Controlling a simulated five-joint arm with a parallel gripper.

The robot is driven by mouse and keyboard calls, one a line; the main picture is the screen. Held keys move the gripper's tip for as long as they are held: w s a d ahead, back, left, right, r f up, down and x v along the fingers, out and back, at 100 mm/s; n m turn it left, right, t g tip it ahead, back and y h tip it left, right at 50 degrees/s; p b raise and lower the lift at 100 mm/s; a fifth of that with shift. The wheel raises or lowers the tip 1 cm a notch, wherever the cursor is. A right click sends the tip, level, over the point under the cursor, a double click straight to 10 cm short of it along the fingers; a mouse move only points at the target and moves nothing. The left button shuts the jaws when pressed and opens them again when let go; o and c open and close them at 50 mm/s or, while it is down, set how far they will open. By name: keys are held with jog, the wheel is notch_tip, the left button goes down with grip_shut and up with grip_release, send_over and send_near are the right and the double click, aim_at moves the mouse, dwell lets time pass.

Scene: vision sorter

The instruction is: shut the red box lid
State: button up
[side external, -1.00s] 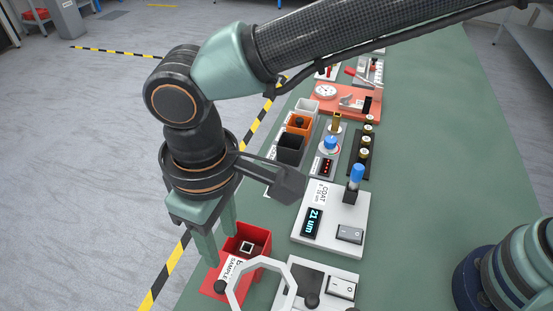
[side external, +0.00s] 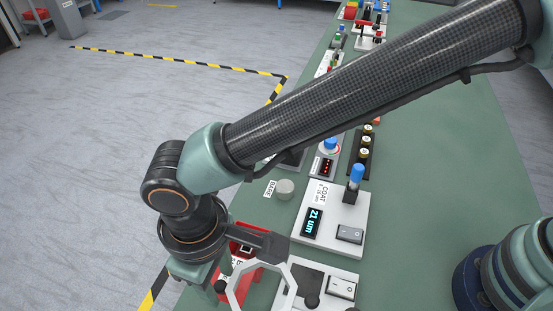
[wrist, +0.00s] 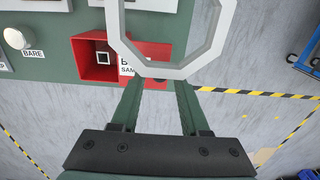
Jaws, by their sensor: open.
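The red box (side external: 256,281) stands at the bench's left edge, largely hidden by my wrist and a white ring in the side view. In the wrist view the red box (wrist: 84,48) shows its open inside, with a small black-and-white square piece in it. I cannot tell whether a finger touches the lid.
A white octagonal ring (wrist: 221,35) stands close to the box and lid. The coat station (side external: 335,246) with a blue-topped post is behind, and a grey disc (side external: 285,189) marked BARE stands near it. The green bench (side external: 430,180) is clear on the right.

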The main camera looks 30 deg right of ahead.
jog(key=c, duration=0.4)
jog(key=shift+w+d, duration=0.1)
jog(key=w+d, duration=0.4)
jog(key=shift+w+d, duration=0.35)
jog(key=shift+w, duration=0.05)
dwell(1.1)
jog(key=shift+d, duration=0.1)
jog(key=o, duration=0.4)
